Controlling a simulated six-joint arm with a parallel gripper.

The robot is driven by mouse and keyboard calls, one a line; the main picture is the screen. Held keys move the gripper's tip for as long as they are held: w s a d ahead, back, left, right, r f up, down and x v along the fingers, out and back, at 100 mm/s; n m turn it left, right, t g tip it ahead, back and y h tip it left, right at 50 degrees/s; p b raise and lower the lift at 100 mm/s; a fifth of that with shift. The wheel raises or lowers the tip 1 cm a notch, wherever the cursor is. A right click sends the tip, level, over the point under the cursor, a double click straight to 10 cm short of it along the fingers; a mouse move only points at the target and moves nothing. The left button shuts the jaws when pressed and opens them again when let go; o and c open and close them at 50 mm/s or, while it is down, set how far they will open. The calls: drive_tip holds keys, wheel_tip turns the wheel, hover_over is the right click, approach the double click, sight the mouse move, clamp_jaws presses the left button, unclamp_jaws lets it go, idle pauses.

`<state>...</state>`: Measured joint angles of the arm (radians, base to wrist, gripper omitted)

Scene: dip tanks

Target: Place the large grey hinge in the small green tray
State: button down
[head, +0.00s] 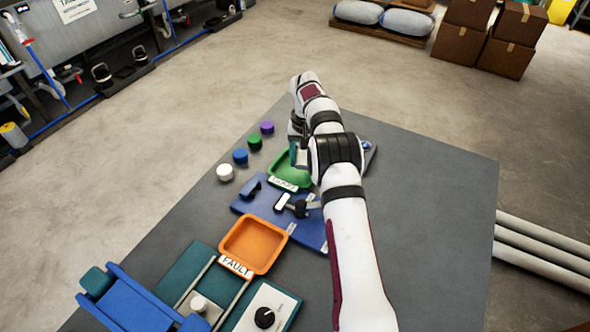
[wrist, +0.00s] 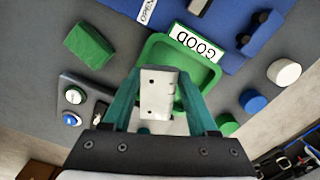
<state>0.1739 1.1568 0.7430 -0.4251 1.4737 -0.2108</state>
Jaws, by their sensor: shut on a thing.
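The large grey hinge (wrist: 158,95) shows in the wrist view as a pale plate with dark screw holes. My gripper (wrist: 157,100) is shut on it, with a teal finger on either side. The small green tray (wrist: 211,70), labelled GOOD, lies beneath and beyond the hinge in the wrist view, and the hinge overlaps part of it. How high the hinge is above the tray I cannot tell. In the head view the green tray (head: 288,174) is partly hidden by my arm, and my gripper (head: 298,152) is over its far side. The tray floor that shows is empty.
An orange FAULT tray (head: 253,243) and a blue mat (head: 262,206) with dark parts lie nearer. White, blue, green and purple caps (head: 240,156) line the tray's left. A green block (wrist: 90,45) and button box (wrist: 72,97) stand beside it. The right tabletop is clear.

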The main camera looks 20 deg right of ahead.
sight(295, 177)
drive_tip(key=shift+w+a+f, duration=0.7)
drive_tip(key=shift+w+a, duration=0.1)
drive_tip(key=shift+a, duration=0.15)
drive_tip(key=shift+a+f, duration=0.1)
drive_tip(key=shift+f, duration=1.95)
drive_tip(key=shift+f, duration=0.1)
